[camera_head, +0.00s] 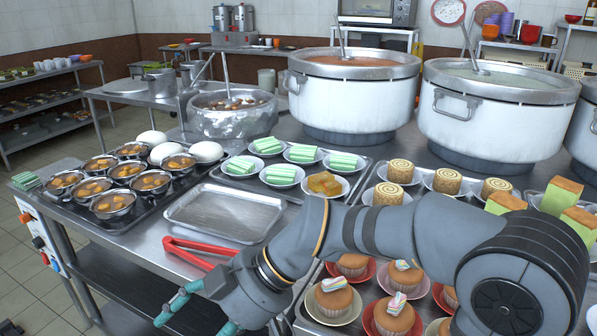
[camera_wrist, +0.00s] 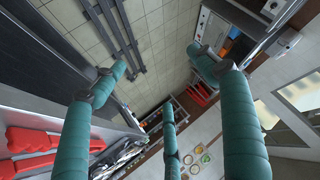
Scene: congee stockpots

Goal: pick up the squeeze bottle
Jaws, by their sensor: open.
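I cannot make out a squeeze bottle in either view. My gripper (camera_head: 193,308) is at the bottom of the head view, in front of the steel counter and below the red tongs. Its teal fingers are spread, with nothing between them. In the wrist view my gripper (camera_wrist: 158,75) also shows spread and empty, with floor tiles and the counter's side beyond it. My arm hides part of the counter's front right.
Red tongs (camera_head: 200,252) lie near the front edge beside an empty steel tray (camera_head: 226,212). Filled metal cups stand at left. Plated cakes (camera_head: 334,297) crowd the front right. Large stockpots (camera_head: 351,97) stand behind. Open floor (camera_head: 30,240) lies at left.

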